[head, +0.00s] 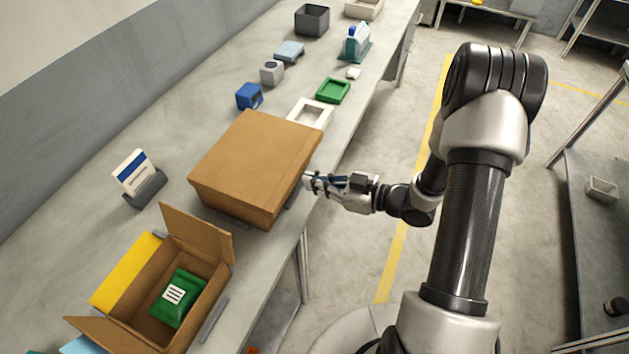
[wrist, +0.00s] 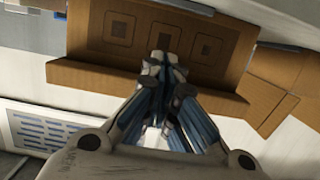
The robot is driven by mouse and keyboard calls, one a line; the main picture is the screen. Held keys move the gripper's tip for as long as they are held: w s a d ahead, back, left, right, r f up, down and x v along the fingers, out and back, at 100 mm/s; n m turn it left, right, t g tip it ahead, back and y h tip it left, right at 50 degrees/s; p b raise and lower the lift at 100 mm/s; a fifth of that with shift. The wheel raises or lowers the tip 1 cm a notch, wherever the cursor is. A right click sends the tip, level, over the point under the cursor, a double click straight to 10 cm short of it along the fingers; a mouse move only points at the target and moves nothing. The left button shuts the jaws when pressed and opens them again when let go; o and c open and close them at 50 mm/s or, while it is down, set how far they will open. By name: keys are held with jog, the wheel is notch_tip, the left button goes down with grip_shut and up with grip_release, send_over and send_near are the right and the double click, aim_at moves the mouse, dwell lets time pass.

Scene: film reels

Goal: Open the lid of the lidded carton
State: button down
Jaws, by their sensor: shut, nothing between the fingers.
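The lidded carton (head: 255,160) is a large brown box on the bench, and its lid looks closed and flat in the head view. My gripper (head: 311,183) is at its right side, by the bench's front edge. In the wrist view the carton (wrist: 90,77) shows a brown face with printed squares and a projecting brown strip below it. My gripper (wrist: 163,62) is shut and empty, its fingertips in front of that face near the strip. I cannot tell whether they touch the carton.
An open carton (head: 212,236) with a green packet (head: 177,297) stands at the lower left. A card holder (head: 146,190) is left of the lidded carton. A white tray (head: 310,113), green tray (head: 333,90) and blue box (head: 249,96) lie behind it. The floor aisle (head: 385,140) is clear.

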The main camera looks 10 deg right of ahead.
notch_tip(320, 180, up, 7)
jog(key=w+a+p, duration=0.1)
jog(key=p, duration=0.4)
jog(key=shift+a+p, duration=0.25)
jog(key=shift+p, duration=0.1)
jog(key=shift+w, duration=0.1)
jog(key=shift+w+a+r+p, duration=0.35)
jog(key=shift+r+p, duration=0.25)
jog(key=shift+r, duration=0.2)
jog(key=shift+w+a+r+p, duration=0.2)
jog(key=shift+a+r+p, duration=0.35)
jog(key=shift+r, duration=0.2)
jog(key=shift+w+a+r+p, duration=0.35)
jog(key=shift+r+p, duration=0.25)
jog(key=shift+r, duration=0.2)
jog(key=shift+a, duration=0.1)
jog(key=shift+r, duration=0.1)
jog(key=w+a+r+p, duration=0.2)
jog(key=a+r, duration=0.1)
jog(key=shift+w+a+r, duration=0.2)
jog(key=shift+w+a, duration=0.05)
jog(key=shift+w, duration=0.05)
